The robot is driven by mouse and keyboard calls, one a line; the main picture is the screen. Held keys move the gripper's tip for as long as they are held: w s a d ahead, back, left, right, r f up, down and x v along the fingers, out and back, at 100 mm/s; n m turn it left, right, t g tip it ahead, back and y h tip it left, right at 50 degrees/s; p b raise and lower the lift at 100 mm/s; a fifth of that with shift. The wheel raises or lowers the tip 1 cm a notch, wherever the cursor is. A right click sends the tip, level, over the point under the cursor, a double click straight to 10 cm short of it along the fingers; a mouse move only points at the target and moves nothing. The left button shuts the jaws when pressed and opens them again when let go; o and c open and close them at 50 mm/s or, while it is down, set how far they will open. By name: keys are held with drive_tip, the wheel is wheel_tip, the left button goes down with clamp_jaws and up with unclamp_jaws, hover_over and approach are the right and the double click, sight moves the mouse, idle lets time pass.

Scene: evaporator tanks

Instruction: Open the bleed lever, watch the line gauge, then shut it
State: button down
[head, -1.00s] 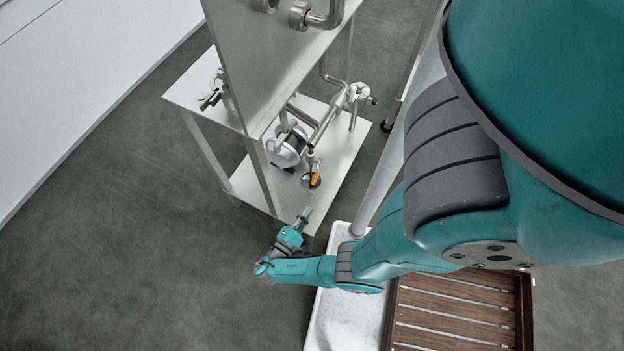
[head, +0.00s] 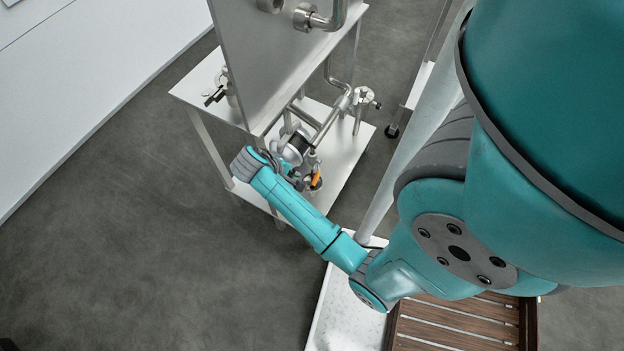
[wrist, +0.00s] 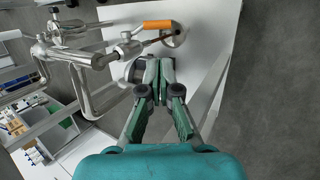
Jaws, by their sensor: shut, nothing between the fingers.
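The bleed lever has an orange grip (wrist: 157,24) on a thin metal stem at the pipe's end, at the top of the wrist view. In the head view, the orange grip (head: 316,181) is just right of my wrist. My gripper (wrist: 160,66) is shut and empty, its fingertips below the orange grip in the picture and apart from it. A round drum-like body, perhaps the line gauge (head: 296,146), sits beside the pipe in the head view. My fingers partly cover it in the wrist view (wrist: 134,71). No dial reading can be made out.
Steel pipes (wrist: 86,59) run left of my gripper in the wrist view. A steel stand's lower shelf (head: 345,149) lies beneath the fittings, and a tall panel (head: 265,60) rises behind. A white tray (head: 335,310) and slatted wooden platform (head: 455,325) are nearer. Floor at left is clear.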

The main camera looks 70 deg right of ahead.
sight(314, 181)
drive_tip(key=x, duration=1.3)
drive_tip(key=shift+s+d+f, duration=0.1)
drive_tip(key=shift+d+f, duration=0.05)
drive_tip(key=shift+f, duration=0.1)
drive_tip(key=shift+f+h, duration=0.35)
drive_tip(key=shift+h, duration=0.15)
drive_tip(key=shift+f+g+h, duration=0.4)
drive_tip(key=shift+f+h, duration=0.1)
drive_tip(key=shift+h, duration=0.2)
drive_tip(key=shift+s+d+f+h, duration=0.1)
drive_tip(key=shift+d+f+h, duration=0.15)
drive_tip(key=shift+f+h, duration=0.45)
drive_tip(key=g+h, duration=0.1)
drive_tip(key=d+f+h, duration=0.1)
drive_tip(key=h, duration=0.1)
drive_tip(key=shift+s+d+f+m+g+h, duration=0.15)
drive_tip(key=shift+f+m+g+h, duration=0.15)
drive_tip(key=shift+m+g, duration=0.1)
drive_tip(key=shift+s+d+f, duration=0.15)
drive_tip(key=shift+d+f, duration=0.45)
drive_tip(key=shift+d, duration=0.05)
